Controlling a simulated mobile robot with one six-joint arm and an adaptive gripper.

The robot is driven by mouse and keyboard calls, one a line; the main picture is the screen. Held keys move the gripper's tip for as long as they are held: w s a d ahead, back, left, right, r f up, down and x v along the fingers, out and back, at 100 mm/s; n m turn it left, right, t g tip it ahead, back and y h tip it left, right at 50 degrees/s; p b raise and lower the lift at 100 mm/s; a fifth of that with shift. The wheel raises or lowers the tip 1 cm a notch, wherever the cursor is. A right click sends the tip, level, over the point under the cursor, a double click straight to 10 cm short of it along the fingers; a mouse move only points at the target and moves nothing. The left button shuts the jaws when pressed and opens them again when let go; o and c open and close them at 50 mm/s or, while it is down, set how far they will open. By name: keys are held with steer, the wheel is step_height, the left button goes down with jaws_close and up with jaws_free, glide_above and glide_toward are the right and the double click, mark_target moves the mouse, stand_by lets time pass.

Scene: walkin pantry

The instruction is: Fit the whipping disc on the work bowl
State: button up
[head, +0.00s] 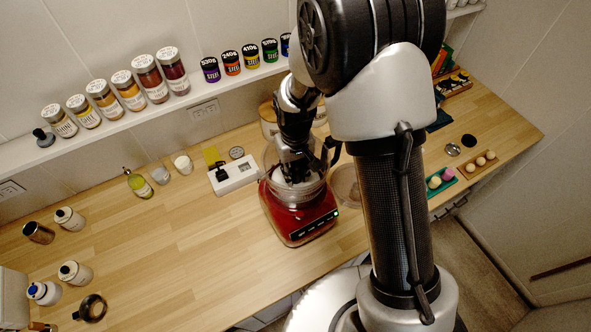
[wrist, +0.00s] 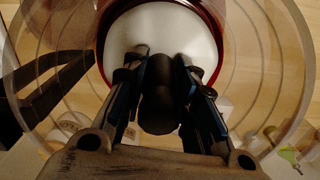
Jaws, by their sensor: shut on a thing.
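The work bowl (head: 315,190) is clear and sits on a red food processor base (head: 296,222) on the counter. Its round wall also shows in the wrist view (wrist: 268,60). The whipping disc (wrist: 196,32) is a white round piece inside the bowl, with a dark hub (wrist: 160,95) at its middle. My gripper (wrist: 160,82) points down into the bowl and is shut on the dark hub. In the head view my gripper (head: 300,165) is partly hidden by the bowl wall. Whether the disc is seated on the shaft cannot be seen.
Spice jars (head: 130,90) line the shelf behind. Bottles and jugs (head: 72,272) stand at far left. Egg trays (head: 440,180) lie at right behind my arm.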

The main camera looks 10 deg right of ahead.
steer(key=shift+f+b, duration=0.5)
steer(key=shift+f, duration=0.2)
steer(key=o, duration=1.2)
steer(key=shift+c, duration=0.2)
step_height(320, 180, up, 11)
steer(key=shift+r, duration=0.55)
